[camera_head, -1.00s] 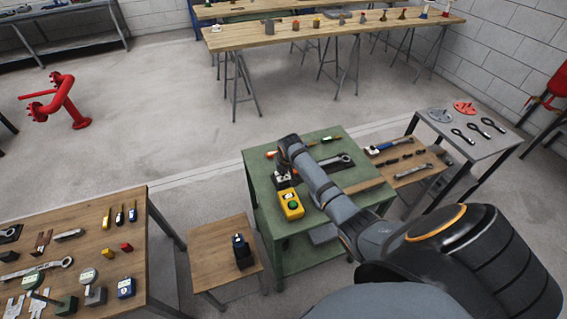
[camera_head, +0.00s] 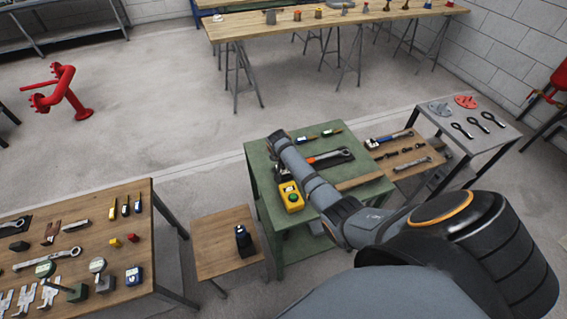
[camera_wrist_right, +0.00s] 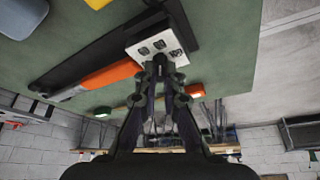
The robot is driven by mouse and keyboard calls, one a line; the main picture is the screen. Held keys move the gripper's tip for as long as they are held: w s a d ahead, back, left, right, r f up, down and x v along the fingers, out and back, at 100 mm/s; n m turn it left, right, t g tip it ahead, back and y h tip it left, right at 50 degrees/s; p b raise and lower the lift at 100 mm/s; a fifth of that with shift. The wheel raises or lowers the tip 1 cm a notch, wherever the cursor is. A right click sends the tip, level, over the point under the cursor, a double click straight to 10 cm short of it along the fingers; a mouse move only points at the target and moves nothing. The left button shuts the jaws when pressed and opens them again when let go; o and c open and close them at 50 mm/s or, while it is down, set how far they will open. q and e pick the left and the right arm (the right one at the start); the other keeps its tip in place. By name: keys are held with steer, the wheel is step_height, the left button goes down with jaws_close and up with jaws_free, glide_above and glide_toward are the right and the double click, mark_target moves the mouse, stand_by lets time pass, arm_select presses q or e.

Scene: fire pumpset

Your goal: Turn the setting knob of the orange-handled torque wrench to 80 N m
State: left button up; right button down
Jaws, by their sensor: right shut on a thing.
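The orange-handled torque wrench (camera_head: 325,158) lies in a dark tray on the green table (camera_head: 352,196). Its orange handle (camera_wrist_right: 110,75) shows in the right wrist view, with its end close to my fingertips. My right gripper (camera_wrist_right: 161,68) is shut at that handle end, beside a white block with dark markings (camera_wrist_right: 155,45). The setting knob cannot be made out; the closed fingers seem to cover it. In the head view my right arm hides the fingertips and the handle's near end. My left gripper is not in view.
A yellow box with a green button (camera_head: 290,197) stands near the wrench on the green table. Two slim tools (camera_head: 318,135) lie at its back edge. A low wooden table (camera_head: 222,245) with a black item stands left, and a wooden shelf with tools (camera_head: 402,160) right.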

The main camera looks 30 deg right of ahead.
steer(key=c, duration=1.5)
jaws_free()
steer(key=shift+r, duration=0.1)
steer(key=v, duration=1.1)
steer(key=shift+a+r, duration=0.1)
steer(key=shift+r, duration=0.3)
